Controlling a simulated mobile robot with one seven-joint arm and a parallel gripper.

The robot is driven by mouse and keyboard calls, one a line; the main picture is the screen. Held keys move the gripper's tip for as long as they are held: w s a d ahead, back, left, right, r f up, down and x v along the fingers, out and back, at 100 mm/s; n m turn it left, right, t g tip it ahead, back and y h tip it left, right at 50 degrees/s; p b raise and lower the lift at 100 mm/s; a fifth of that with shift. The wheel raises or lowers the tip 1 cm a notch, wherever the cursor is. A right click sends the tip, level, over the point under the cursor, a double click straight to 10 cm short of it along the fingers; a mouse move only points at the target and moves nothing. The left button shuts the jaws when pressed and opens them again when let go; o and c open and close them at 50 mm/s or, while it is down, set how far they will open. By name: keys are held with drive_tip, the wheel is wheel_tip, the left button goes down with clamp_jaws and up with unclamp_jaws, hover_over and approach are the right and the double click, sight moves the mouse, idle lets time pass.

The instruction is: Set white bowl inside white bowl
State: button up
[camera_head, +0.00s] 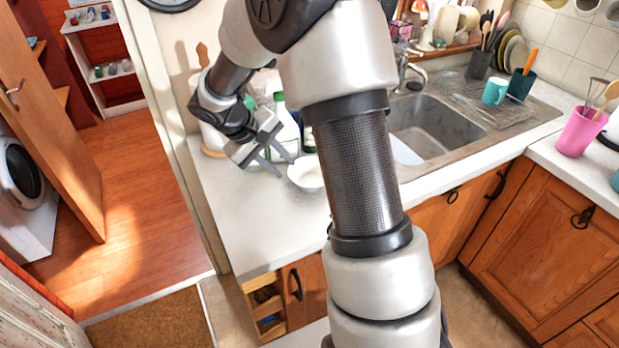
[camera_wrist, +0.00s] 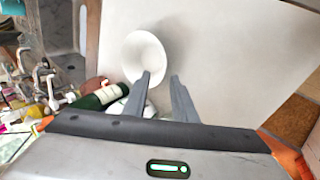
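A white bowl (camera_head: 306,175) stands on the white counter left of the sink, partly hidden by my arm. It also shows in the wrist view (camera_wrist: 143,54), round and pale, beyond the fingertips. My gripper (camera_head: 283,152) is just left of and above the bowl. I cannot make out a second white bowl clearly.
Bottles (camera_head: 285,130) stand close behind my gripper; a dark green one (camera_wrist: 98,97) lies left of the fingers in the wrist view. The sink (camera_head: 432,128) is to the right, with a drying rack and teal mug (camera_head: 495,91). The front of the counter (camera_head: 262,225) is clear.

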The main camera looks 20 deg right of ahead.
drive_tip(key=x, duration=0.3)
drive_tip(key=shift+f, duration=0.15)
drive_tip(key=shift+a+x, duration=0.2)
drive_tip(key=shift+x, duration=2.45)
drive_tip(key=shift+s+f, duration=0.1)
drive_tip(key=shift+s, duration=0.05)
clamp_jaws()
